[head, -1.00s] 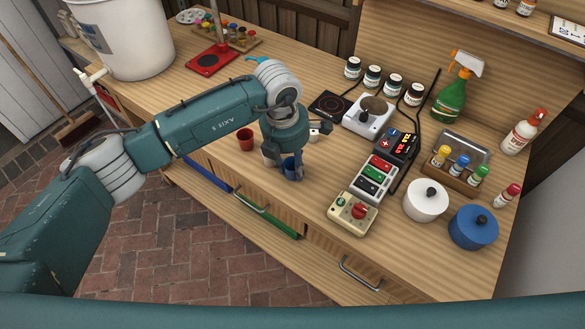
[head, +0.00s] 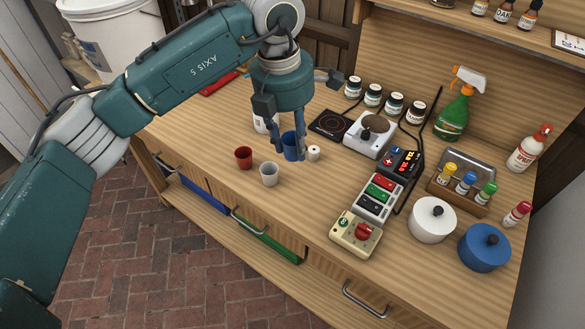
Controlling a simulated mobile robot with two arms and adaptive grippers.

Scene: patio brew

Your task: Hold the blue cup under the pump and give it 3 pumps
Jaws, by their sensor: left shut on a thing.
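My left gripper (head: 289,152) points down with its fingers shut around a blue cup (head: 290,146). The cup looks upright and is partly hidden by the fingers. I cannot tell whether it is clear of the tabletop. A white object (head: 260,123) stands just behind and left of the gripper, mostly hidden by it; I cannot tell whether it belongs to the pump. No pump head shows clearly. My right gripper is not in view.
A red cup (head: 243,157) and a white cup (head: 268,173) stand in front of the gripper. A small white item (head: 313,153) is close on its right. A hot plate (head: 330,123) and a scale (head: 369,134) stand further right.

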